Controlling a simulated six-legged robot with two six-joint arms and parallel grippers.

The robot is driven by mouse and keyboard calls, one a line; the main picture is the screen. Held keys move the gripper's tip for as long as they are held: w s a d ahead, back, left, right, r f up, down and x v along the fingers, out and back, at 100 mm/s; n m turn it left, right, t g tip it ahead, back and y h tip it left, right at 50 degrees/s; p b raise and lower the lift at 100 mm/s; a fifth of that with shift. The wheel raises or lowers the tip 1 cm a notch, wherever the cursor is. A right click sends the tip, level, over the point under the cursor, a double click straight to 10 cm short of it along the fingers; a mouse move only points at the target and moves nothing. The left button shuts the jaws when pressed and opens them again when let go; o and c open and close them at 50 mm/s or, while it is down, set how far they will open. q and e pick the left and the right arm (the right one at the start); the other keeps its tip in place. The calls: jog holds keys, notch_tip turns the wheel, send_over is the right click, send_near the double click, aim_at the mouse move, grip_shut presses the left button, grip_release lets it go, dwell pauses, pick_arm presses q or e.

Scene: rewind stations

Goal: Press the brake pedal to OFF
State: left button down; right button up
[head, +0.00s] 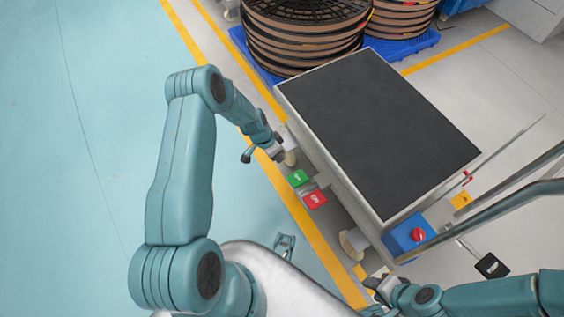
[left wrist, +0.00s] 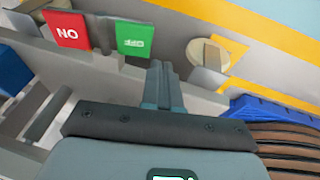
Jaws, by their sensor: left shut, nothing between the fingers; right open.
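The brake pedals are two small plates low on the near side of the cart: a green one (head: 298,178) and a red one (head: 315,199). In the left wrist view the red plate (left wrist: 66,29) has lettering that reads NO as pictured; the green plate (left wrist: 136,38) has white marks too small to read surely. My left gripper (head: 280,154) is shut and empty beside the cart, close to the green plate. In the left wrist view its fingertips (left wrist: 157,68) point at the green plate's lower right edge; contact cannot be told. My right gripper (head: 374,285) is open near the cart's front corner.
The cart (head: 284,95) has a black top, with a blue box and red button (head: 418,235) at its corner. Stacked reels (head: 305,45) stand on a blue pallet (head: 268,76) behind. Pale wheels flank the pedals. The teal floor at left is clear.

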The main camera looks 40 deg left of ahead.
pick_arm(q)
jog(key=v, duration=0.2)
jog(key=p+v, duration=0.1)
jog(key=v, duration=0.2)
jog(key=shift+w+a, duration=0.15)
jog(key=shift+a, duration=0.25)
jog(key=s+d+n+g, duration=0.15)
jog(key=s+d, duration=0.25)
jog(key=d, duration=0.4)
jog(key=s+d+n, duration=0.2)
jog(key=s+d, duration=0.2)
jog(key=d, duration=0.4)
jog(key=s+d+r+n+h, duration=0.1)
jog(key=s+d+r+n, duration=0.25)
jog(key=s+d, duration=0.7)
notch_tip(320, 180, up, 28)
jog(key=a+m+p, duration=0.1)
jog(key=a+p, duration=0.1)
jog(key=p, duration=2.6)
jog(key=shift+s, duration=0.5)
jog(key=shift+g, duration=0.25)
